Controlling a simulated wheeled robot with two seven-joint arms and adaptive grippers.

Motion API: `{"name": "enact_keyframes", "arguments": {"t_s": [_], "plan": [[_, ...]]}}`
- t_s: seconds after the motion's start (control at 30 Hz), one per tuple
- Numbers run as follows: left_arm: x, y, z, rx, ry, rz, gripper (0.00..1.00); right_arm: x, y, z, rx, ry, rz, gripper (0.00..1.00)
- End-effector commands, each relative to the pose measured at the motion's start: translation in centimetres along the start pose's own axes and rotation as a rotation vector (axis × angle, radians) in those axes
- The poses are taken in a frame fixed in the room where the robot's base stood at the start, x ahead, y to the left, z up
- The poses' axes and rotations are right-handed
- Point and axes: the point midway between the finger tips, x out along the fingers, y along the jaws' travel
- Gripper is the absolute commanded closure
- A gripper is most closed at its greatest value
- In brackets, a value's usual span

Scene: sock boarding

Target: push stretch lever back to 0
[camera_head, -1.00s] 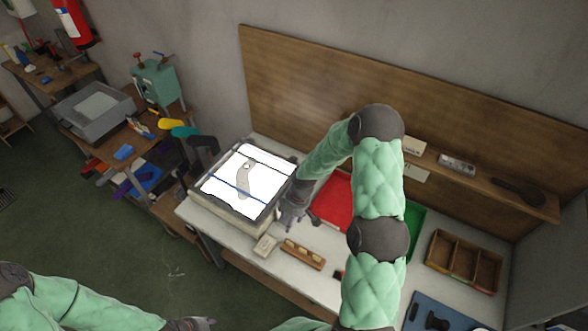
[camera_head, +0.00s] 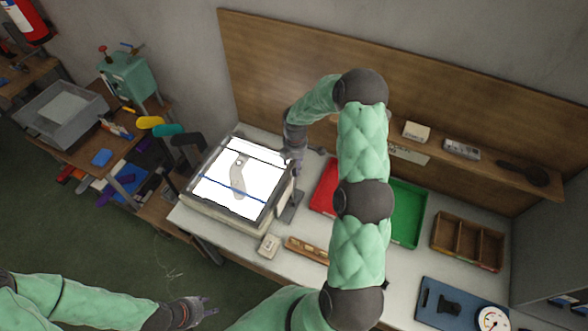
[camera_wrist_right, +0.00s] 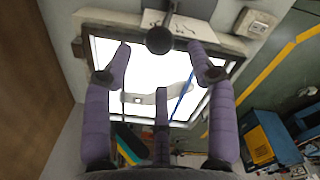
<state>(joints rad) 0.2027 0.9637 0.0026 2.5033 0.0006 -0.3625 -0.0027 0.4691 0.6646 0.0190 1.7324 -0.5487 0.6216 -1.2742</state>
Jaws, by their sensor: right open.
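The light box (camera_head: 182,192) stands on the bench with its white panel lit and a grey foot-shaped form (camera_head: 239,178) on it. My right gripper (camera_head: 291,154) is at the box's back right corner in the head view. In the right wrist view my right gripper (camera_wrist_right: 162,75) has its purple fingers spread, with nothing between them held. A dark round knob (camera_wrist_right: 159,40) on a stem, which looks like the lever's, shows just beyond the fingertips by the box's frame. Contact cannot be told. My left gripper (camera_head: 205,308) is low at the front, empty, fingers apart, away from the bench.
A red tray (camera_head: 325,188) and a green tray (camera_head: 408,215) lie right of the box. A wooden divided box (camera_head: 467,241) and a blue board with a dial (camera_head: 440,305) are farther right. A small pale block (camera_head: 269,246) sits at the bench's front edge.

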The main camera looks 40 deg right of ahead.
Motion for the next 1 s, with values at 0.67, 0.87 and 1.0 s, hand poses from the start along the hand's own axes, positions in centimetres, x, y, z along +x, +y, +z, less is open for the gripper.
{"name": "enact_keyframes", "arguments": {"t_s": [0.67,0.87,1.0], "plan": [[-0.6,0.2,0.0,0.000,0.000,0.000,0.60,5.4,0.0,0.0,0.001,0.000,0.001,0.43],[-0.6,0.2,0.0,0.000,0.000,0.000,0.60,5.4,0.0,0.0,0.001,0.000,0.001,0.74],[-0.6,0.2,0.0,0.000,0.000,0.000,0.60,5.4,0.0,0.0,0.001,0.001,0.001,1.00]]}}
